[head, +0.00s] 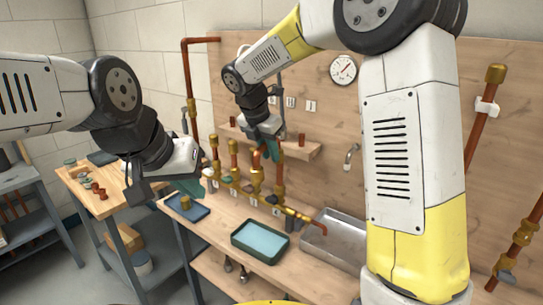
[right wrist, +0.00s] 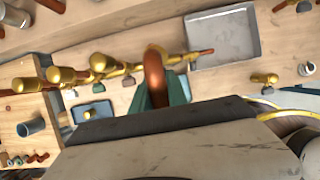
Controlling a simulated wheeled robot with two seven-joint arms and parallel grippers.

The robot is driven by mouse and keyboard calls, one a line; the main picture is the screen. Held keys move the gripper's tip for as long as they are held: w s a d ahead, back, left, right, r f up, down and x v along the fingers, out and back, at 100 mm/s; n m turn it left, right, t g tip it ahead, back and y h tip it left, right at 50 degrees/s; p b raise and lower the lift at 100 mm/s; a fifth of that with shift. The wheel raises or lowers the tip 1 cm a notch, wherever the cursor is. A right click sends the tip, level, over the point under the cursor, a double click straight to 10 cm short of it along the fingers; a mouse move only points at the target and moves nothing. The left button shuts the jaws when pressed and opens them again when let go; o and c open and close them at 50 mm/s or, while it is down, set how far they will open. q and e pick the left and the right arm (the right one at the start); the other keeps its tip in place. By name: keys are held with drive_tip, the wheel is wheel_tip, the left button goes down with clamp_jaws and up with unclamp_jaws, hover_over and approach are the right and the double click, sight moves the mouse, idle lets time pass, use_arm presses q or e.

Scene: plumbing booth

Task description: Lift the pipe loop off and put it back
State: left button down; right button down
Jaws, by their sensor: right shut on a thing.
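My right gripper (head: 270,150) is above the row of brass and copper fittings (head: 256,178) on the bench. In the right wrist view its teal fingers are shut on the copper pipe loop (right wrist: 155,75), whose curved top stands up between them. The loop's lower ends are hidden there, so I cannot tell whether it is seated or lifted. In the head view the gripper hides most of the loop. My left gripper (head: 174,187) is open and empty, in front and left of the fittings, with its fingers spread apart.
A teal-lined tray (head: 236,239) and a metal sink (head: 350,240) are on the bench, with a small blue tray (head: 170,211) at left. A tap (head: 350,157), a gauge (head: 343,69) and a shelf (head: 306,149) are on the wooden wall. A side table (head: 82,190) holds small parts.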

drive_tip(key=s+a+r, duration=0.2)
drive_tip(key=s+r, duration=0.1)
drive_tip(key=s, duration=0.3)
drive_tip(key=s+a+r, duration=0.2)
drive_tip(key=s+r, duration=0.1)
drive_tip(key=s, duration=0.4)
drive_tip(key=shift+a, duration=0.2)
drive_tip(key=shift+s+f, duration=0.1)
drive_tip(key=shift+f, duration=0.05)
